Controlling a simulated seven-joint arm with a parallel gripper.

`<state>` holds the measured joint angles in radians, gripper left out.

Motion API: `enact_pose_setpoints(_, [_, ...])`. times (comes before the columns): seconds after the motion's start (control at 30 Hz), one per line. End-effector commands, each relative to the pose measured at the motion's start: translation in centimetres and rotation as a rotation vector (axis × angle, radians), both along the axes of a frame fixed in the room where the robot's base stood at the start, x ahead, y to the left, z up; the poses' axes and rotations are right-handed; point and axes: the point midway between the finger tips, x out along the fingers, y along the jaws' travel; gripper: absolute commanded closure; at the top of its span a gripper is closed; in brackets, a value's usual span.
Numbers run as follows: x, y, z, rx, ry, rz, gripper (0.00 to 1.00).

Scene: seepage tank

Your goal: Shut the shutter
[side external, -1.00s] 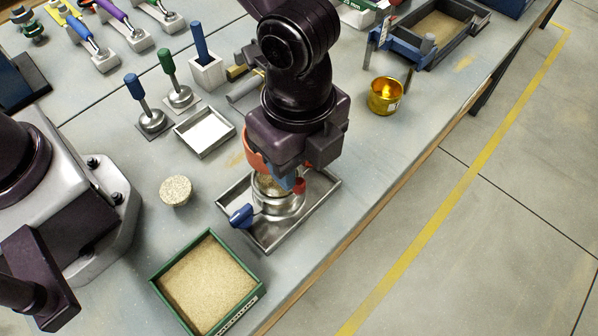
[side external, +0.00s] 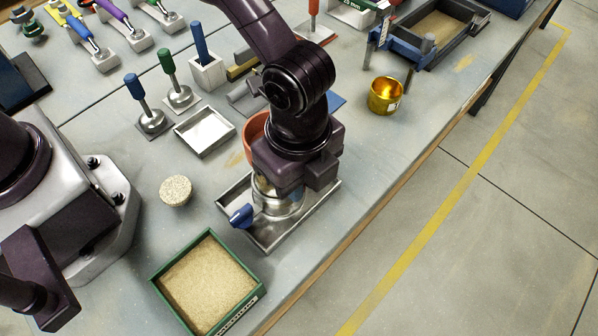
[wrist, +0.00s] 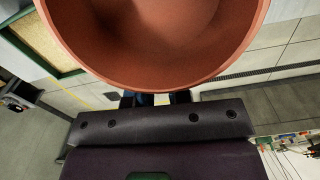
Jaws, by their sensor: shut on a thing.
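A terracotta-coloured funnel (side external: 256,133) is partly hidden behind my arm, above a round metal vessel (side external: 284,207) with a blue handle (side external: 241,215) at its left. The vessel stands in a shallow metal tray (side external: 262,234). In the wrist view the funnel (wrist: 160,40) fills the top of the picture. My gripper (wrist: 155,98) is just beyond the funnel's rim, shut on a blue piece (wrist: 145,99), which seems to be the shutter's handle. The shutter plate itself is hidden. In the side view my wrist covers the fingertips.
A green sand box (side external: 208,283) stands in front of the tray. A sand-coloured puck (side external: 175,190) and an empty metal pan (side external: 205,132) are to the left. A brass cup (side external: 385,95) stands at right, near the table edge. The table between cup and tray is fairly clear.

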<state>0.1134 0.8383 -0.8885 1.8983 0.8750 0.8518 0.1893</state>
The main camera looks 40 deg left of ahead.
Motion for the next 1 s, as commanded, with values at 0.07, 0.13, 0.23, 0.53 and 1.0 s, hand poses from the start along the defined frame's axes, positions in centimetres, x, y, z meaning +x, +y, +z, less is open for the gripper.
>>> enact_pose_setpoints(0.07, [0.0,0.0,0.0,0.0,-0.001,-0.006,1.0])
enact_pose_setpoints(0.13, [-0.1,0.0,0.1,0.0,-0.002,-0.018,1.0])
enact_pose_setpoints(0.23, [-0.2,0.0,0.1,0.0,-0.002,-0.052,1.0])
enact_pose_setpoints(0.53, [-1.2,0.2,0.1,0.0,-0.003,-0.252,1.0])
enact_pose_setpoints(1.0, [-2.7,1.0,0.1,-0.002,-0.003,-0.594,1.0])
